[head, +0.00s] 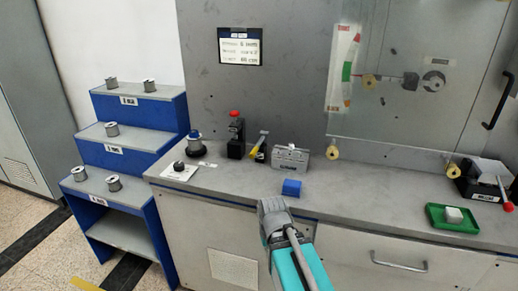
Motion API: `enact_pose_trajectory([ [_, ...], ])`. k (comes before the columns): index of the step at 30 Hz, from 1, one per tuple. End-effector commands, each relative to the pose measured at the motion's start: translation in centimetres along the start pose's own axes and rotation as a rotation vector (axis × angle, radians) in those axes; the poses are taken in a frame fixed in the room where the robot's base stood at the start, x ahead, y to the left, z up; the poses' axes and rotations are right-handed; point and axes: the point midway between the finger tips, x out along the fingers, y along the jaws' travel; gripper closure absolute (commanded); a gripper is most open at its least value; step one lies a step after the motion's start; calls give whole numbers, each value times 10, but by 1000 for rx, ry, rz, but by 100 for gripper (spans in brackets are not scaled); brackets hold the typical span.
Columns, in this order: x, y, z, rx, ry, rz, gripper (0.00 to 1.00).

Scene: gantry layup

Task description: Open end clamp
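No label marks the end clamp, so I cannot tell which fixture it is. A black fixture with a red-tipped lever (488,183) and a grey top sits at the bench's right end. A small black device with a yellow lever (257,150) stands at the back of the bench, next to a black post with a red knob (235,137). My gripper (272,205) is over the front edge of the bench, below these devices in the picture and apart from them. Its fingers are seen from behind, so their opening is hidden.
A blue block (291,187) lies just beyond my gripper. A grey metal block (290,157) stands behind it. A green tray (453,218) holds a pale block. A clear panel (400,80) hangs above the bench. Blue stepped shelves (130,140) with spools stand left.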

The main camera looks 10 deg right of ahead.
Motion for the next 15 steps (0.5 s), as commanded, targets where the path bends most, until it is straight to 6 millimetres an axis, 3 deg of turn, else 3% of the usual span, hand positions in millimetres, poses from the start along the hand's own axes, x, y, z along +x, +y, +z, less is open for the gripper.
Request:
enact_pose_trajectory([
  [1,-21,0,0,0,0,0,100],
  [15,-112,0,0,0,0,0,100],
])
